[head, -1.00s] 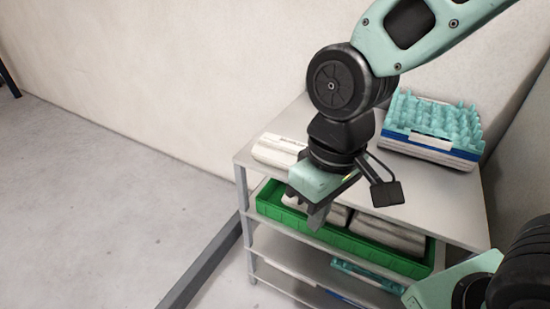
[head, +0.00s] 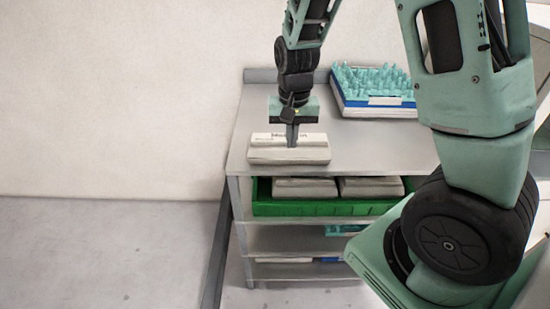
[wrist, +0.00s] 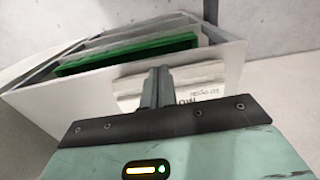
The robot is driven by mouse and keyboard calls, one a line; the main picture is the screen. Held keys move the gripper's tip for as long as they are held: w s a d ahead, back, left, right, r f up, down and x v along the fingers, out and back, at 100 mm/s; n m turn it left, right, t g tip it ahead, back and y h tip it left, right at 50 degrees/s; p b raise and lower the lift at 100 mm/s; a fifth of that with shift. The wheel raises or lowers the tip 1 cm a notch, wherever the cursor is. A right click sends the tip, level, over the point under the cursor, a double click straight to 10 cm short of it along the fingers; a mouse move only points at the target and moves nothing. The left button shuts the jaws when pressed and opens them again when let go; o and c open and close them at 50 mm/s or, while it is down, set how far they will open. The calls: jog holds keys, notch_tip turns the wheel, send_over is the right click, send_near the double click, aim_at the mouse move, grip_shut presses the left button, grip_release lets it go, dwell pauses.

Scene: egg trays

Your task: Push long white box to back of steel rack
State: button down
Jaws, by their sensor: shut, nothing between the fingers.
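The long white box (head: 310,152) lies on the top shelf of the steel rack (head: 375,150), near the front left edge, its long side along that edge. Printed lettering shows on it, also in the wrist view (wrist: 205,88). My gripper (head: 292,145) points down at the middle of the box, with its fingers shut and empty. The fingers (wrist: 156,90) cover part of the box in both views. I cannot tell whether they touch it. Bare shelf shows behind the box.
A blue tray with a teal egg tray (head: 370,85) stands at the back right of the top shelf. A green crate (head: 310,208) holding pale boxes sits on the shelf below. A raised lip and the wall are at the back.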

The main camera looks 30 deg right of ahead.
aim_at(290, 160)
jog(key=f+p, duration=0.1)
jog(key=f, duration=0.2)
jog(key=w+d+f+p, duration=0.1)
jog(key=f, duration=0.2)
jog(key=w+f, duration=0.1)
jog(key=f, duration=0.2)
jog(key=shift+d+f+p, duration=0.3)
jog(key=shift+f+p, duration=0.1)
jog(key=shift+w+d+f, duration=0.15)
jog(key=shift+w+d, duration=0.3)
jog(key=shift+w, duration=0.3)
